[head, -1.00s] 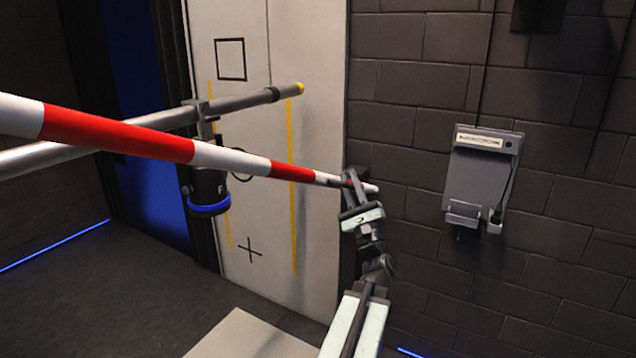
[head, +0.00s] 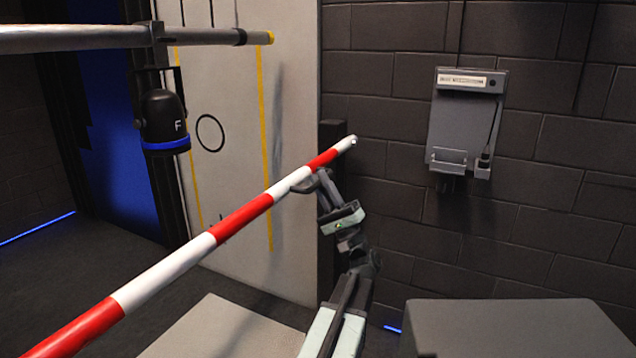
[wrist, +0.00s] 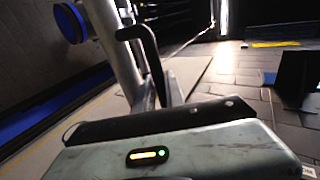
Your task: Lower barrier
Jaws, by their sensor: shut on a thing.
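The barrier is a red-and-white striped pole (head: 241,217) that runs from the lower left of the head view up to a white tip at the right. The tip is near a dark post (head: 332,230) by the wall. My gripper (head: 308,182) is at a white band a little short of the tip and is shut on the pole. In the wrist view a dark curved finger (wrist: 146,50) stands beside a pale bar. I cannot tell whether that bar is the barrier.
A grey pipe (head: 90,38) with a yellow end crosses the upper left, and a dark lamp (head: 163,118) hangs under it. A grey wall box (head: 463,118) is at the right. A dark grey block (head: 515,328) stands at the lower right, and a pale slab (head: 215,330) is below the barrier.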

